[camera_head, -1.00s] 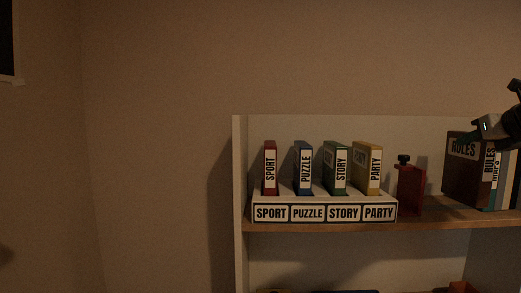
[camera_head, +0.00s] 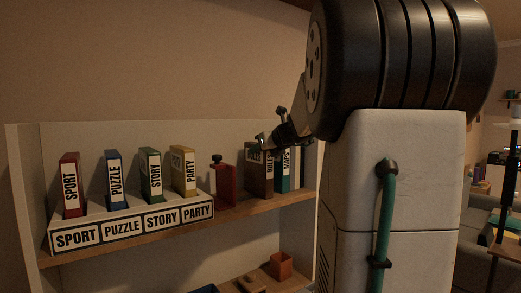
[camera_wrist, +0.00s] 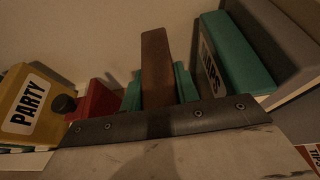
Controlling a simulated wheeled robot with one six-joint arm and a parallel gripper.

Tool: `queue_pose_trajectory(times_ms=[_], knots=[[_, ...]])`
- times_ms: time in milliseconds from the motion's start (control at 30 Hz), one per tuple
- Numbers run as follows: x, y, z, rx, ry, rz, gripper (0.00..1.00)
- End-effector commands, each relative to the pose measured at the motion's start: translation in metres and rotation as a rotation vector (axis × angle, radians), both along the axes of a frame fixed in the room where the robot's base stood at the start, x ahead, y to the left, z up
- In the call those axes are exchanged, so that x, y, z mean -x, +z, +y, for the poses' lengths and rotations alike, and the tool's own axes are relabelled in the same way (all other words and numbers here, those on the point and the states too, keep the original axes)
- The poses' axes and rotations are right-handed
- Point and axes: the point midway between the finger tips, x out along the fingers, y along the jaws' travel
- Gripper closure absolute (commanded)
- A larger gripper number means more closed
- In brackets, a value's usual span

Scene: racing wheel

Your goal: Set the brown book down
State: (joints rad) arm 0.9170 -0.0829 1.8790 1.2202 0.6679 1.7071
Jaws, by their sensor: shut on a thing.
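The brown book (camera_head: 257,178), labelled RULES, is upright over the wooden shelf (camera_head: 232,209), left of the teal MAPS book (camera_head: 283,180). Whether its base touches the board is not clear. My gripper (camera_head: 268,143) is at its top edge and shut on it. In the wrist view the brown book (camera_wrist: 155,65) stands between my gripper's teal finger pads (camera_wrist: 158,88), and the MAPS book (camera_wrist: 235,55) is close on the right. The book's lower part is hidden there by the gripper body.
A red clamp-like bookend (camera_head: 226,186) with a black knob stands left of the brown book. Further left, a white labelled rack (camera_head: 130,222) holds SPORT, PUZZLE, STORY and PARTY boxes. Grey books stand right of MAPS. An orange box (camera_head: 281,265) sits on the lower shelf.

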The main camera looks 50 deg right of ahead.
Motion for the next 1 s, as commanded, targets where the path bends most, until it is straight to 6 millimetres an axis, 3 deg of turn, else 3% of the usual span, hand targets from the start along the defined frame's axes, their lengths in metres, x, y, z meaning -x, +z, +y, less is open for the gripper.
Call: queue_pose_trajectory(times_ms=[67, 100, 167, 567, 1000], knots=[[0.000, -0.002, 0.000, 0.000, 0.000, 0.000, 1.00], [0.000, -0.003, 0.000, 0.000, 0.000, 0.000, 0.64], [0.000, -0.003, 0.000, 0.000, 0.000, 0.000, 0.47], [0.004, 0.003, 0.001, 0.001, -0.001, -0.001, 0.47], [0.083, 0.036, 0.019, 0.002, -0.004, -0.001, 0.47]])
